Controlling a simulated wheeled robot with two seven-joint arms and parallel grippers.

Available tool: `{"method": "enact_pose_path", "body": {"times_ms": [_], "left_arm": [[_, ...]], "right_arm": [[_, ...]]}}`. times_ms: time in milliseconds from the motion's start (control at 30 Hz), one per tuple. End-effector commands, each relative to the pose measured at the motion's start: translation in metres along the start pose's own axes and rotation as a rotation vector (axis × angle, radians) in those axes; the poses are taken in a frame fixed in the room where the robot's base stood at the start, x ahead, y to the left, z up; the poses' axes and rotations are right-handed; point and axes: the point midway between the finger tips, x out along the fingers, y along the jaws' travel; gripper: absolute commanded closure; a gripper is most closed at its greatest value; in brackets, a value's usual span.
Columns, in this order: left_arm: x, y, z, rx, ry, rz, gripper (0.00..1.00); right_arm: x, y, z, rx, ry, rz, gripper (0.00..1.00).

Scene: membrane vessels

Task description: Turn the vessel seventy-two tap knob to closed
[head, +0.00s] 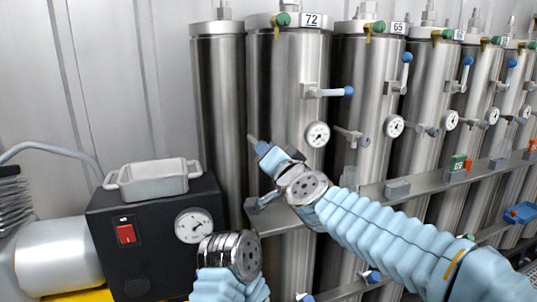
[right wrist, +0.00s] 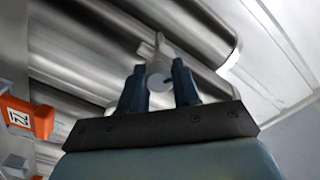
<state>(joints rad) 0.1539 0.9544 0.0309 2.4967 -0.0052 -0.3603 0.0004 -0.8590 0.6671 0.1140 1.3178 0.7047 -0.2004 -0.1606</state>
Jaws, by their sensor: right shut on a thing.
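Vessel seventy-two (head: 285,70) is a tall steel cylinder with a white "72" plate (head: 311,20) at its top. Its upper tap lever (head: 330,91) lies horizontal with a blue tip. My right gripper (head: 262,148) is in front of the vessel's left lower half. In the right wrist view, its blue fingers (right wrist: 160,88) are shut on a grey round-ended piece (right wrist: 157,72) with a slim stem; a grey end (head: 252,139) sticks out past the fingers. I cannot tell whether that piece is fixed to the vessel. My left gripper is not visible; only its wrist (head: 230,255) shows.
A gauge (head: 317,134) and a blue-ended side valve (head: 352,134) sit right of my right gripper. More vessels line the right, with upright levers. A metal rail (head: 400,187) crosses in front. A black box (head: 150,240) with a white tray (head: 152,180) stands left.

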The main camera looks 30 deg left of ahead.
Motion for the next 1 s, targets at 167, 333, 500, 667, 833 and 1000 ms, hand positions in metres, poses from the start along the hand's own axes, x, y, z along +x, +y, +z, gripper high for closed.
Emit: {"method": "enact_pose_path", "body": {"times_ms": [167,333,500,667,833,1000], "left_arm": [[-0.0002,0.0001,0.0,0.0,0.0,0.0,0.57],[0.0005,-0.0002,0.0,0.0,0.0,0.0,0.57],[0.0017,-0.0008,0.0,0.0,0.0,0.0,0.57],[0.0033,-0.0014,0.0,0.0,0.0,0.0,0.57],[0.0049,-0.0022,0.0,-0.001,0.0,-0.001,0.57],[0.0062,-0.0028,0.0,-0.001,0.001,-0.001,0.57]], "right_arm": [[0.0,0.0011,-0.0005,0.169,0.001,0.001,0.99],[0.0,0.0021,-0.0007,0.33,0.002,0.001,0.99],[0.0001,0.0027,-0.0003,0.491,0.002,0.001,0.99],[0.0001,0.0032,0.0002,0.635,0.001,0.001,0.99],[0.0002,0.004,0.0004,0.767,0.002,0.002,0.99],[0.0003,0.0039,0.0009,0.868,0.002,0.002,0.99]]}}
